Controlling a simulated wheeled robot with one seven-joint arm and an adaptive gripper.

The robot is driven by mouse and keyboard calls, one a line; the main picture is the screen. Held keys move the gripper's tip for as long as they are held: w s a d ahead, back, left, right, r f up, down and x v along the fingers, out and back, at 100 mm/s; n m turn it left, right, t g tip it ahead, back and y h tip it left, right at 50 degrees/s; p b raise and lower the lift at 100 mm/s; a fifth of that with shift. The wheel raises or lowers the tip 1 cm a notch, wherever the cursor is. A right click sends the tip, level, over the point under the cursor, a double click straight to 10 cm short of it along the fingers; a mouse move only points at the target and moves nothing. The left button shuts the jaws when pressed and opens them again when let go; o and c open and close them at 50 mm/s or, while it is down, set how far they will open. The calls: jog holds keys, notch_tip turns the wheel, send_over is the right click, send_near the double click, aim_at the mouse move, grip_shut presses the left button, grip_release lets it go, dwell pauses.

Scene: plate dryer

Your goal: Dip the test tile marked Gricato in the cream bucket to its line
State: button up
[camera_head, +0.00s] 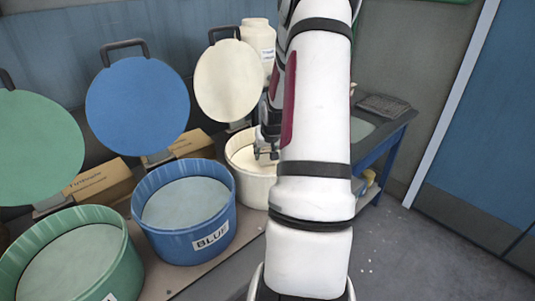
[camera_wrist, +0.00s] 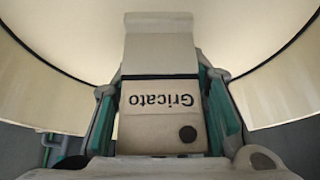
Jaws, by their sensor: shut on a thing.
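The test tile (camera_wrist: 160,128) is in the wrist view, its name Gricato upside down there. It has a dark round spot near my end and a dark line across it above the name. Its plain far end points into the cream bucket (camera_wrist: 265,100). My gripper (camera_wrist: 160,85) is shut on the tile, one finger on each side. In the head view my gripper (camera_head: 266,152) is over the open cream bucket (camera_head: 258,190), partly hidden by my arm, and the tile is not clear. I cannot tell whether the tile's end touches the cream surface (camera_wrist: 230,30).
The blue bucket (camera_head: 190,238) and green bucket (camera_head: 110,262) stand open to the left. Raised lids in green (camera_head: 38,145), blue (camera_head: 137,105) and cream (camera_head: 228,80) stand behind. A cream jar (camera_head: 258,38) is at the back. A blue table (camera_head: 385,148) is right of my arm.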

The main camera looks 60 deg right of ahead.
notch_tip(320, 180, up, 10)
jog(key=p, duration=0.4)
jog(key=shift+f+p, duration=0.2)
jog(key=shift+p, duration=0.1)
dwell(0.8)
dwell(1.7)
